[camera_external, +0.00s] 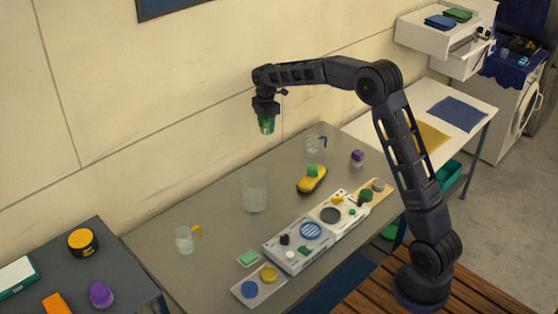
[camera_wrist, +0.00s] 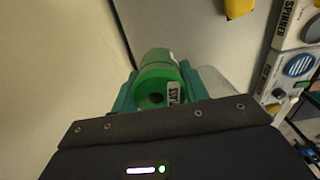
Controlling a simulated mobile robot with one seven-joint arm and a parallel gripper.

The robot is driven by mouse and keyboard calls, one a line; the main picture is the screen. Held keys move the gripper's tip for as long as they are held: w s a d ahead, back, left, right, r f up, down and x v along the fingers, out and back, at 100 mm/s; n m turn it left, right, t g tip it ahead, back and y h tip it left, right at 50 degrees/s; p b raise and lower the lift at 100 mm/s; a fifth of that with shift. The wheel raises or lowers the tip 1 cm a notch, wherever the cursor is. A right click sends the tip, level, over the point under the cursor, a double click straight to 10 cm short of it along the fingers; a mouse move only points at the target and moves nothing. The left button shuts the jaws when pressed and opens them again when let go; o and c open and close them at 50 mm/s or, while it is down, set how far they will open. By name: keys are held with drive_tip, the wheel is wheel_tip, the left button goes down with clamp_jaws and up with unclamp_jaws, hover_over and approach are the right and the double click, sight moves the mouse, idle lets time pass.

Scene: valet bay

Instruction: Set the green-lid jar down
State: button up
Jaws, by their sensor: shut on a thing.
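The green-lid jar (camera_external: 266,124) hangs below my gripper (camera_external: 266,106), well above the grey table (camera_external: 215,205) near the back wall. In the wrist view the jar (camera_wrist: 158,75) shows its round green lid with a dark spot in the middle and a white label with dark letters. The teal fingers of my gripper (camera_wrist: 160,90) are on both sides of the jar, shut on it. The jar's lower end is mostly hidden by its lid in the wrist view.
On the table stand a clear tall container (camera_external: 254,190), a jug with a yellow handle (camera_external: 185,240), a jug with a blue handle (camera_external: 314,146), a yellow brush (camera_external: 311,180), a purple-capped bottle (camera_external: 357,158) and a white panel (camera_external: 300,245).

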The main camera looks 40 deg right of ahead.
drive_tip(key=s+a, duration=0.6)
drive_tip(key=a, duration=0.8)
drive_tip(key=s+a+n, duration=0.1)
drive_tip(key=s+a, duration=0.5)
drive_tip(key=a, duration=0.8)
drive_tip(key=s+a, duration=0.6)
drive_tip(key=a, duration=0.8)
drive_tip(key=s+a, duration=1.1)
drive_tip(key=s, duration=0.2)
drive_tip(key=shift+n, duration=0.3)
wheel_tip(320, 180, down, 20)
drive_tip(key=shift+w+r, duration=0.15)
drive_tip(key=shift+r, duration=0.05)
drive_tip(key=shift+f, duration=0.15)
drive_tip(key=o, duration=0.8)
drive_tip(key=shift+o, duration=0.8)
